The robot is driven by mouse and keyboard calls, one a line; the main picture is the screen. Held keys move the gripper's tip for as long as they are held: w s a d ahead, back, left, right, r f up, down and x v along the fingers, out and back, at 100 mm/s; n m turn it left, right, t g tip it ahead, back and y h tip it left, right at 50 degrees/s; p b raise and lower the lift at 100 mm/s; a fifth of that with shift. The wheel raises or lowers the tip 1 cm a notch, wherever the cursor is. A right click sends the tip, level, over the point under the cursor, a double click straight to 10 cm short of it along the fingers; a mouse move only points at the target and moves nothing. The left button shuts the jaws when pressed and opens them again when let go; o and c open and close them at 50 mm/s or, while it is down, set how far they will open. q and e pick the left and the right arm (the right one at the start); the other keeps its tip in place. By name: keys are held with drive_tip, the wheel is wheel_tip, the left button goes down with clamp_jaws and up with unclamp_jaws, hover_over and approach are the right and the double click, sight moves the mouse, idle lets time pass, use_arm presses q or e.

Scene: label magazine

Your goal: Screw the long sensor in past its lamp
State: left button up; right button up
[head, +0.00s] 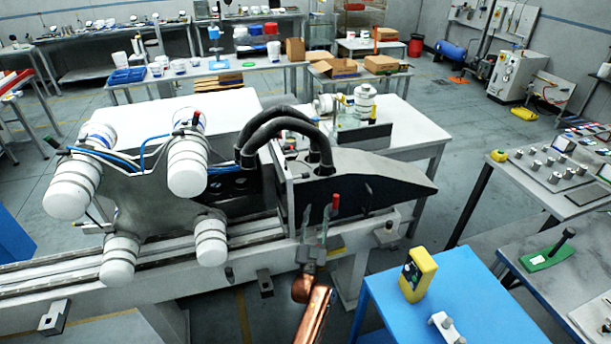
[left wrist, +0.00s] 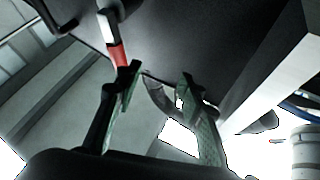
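My left gripper (head: 315,222) reaches up from the bottom centre of the head view, in front of the machine's black side plate (head: 375,195). Its two fingers are apart, with nothing held between them in the left wrist view (left wrist: 158,78). A slim red-ended piece (head: 336,202) shows at the black plate, just right of the fingertips. In the left wrist view, a red, white and black piece (left wrist: 116,48) stands close by the left finger's tip; I cannot tell if they touch. I cannot make out for certain which part is the long sensor or its lamp. My right gripper is not in view.
White rollers (head: 188,170) stand out from the machine at left, above its rail (head: 265,250). Black hoses (head: 285,125) arch over the plate. A blue table (head: 460,300) at lower right carries a yellow device (head: 418,275). Another bench (head: 565,255) stands further right.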

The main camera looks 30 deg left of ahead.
sight(305, 175)
use_arm(q)
drive_tip(key=a+r+n+g+y, duration=0.1)
drive_tip(key=r+n+y, duration=0.2)
drive_tip(key=r+y, duration=0.1)
drive_tip(key=a+r+n+g+y, duration=0.2)
drive_tip(key=r+y, duration=0.2)
drive_tip(key=r, duration=0.2)
drive_tip(key=w+a+r+n+g+y, duration=0.1)
drive_tip(key=a+r+n+y, duration=0.1)
drive_tip(key=r, duration=0.3)
drive_tip(key=shift+w+a+r+n+y, duration=0.1)
drive_tip(key=shift+a+n+y, duration=0.15)
drive_tip(key=shift+n+y, duration=0.6)
drive_tip(key=shift+c, duration=0.4)
clamp_jaws()
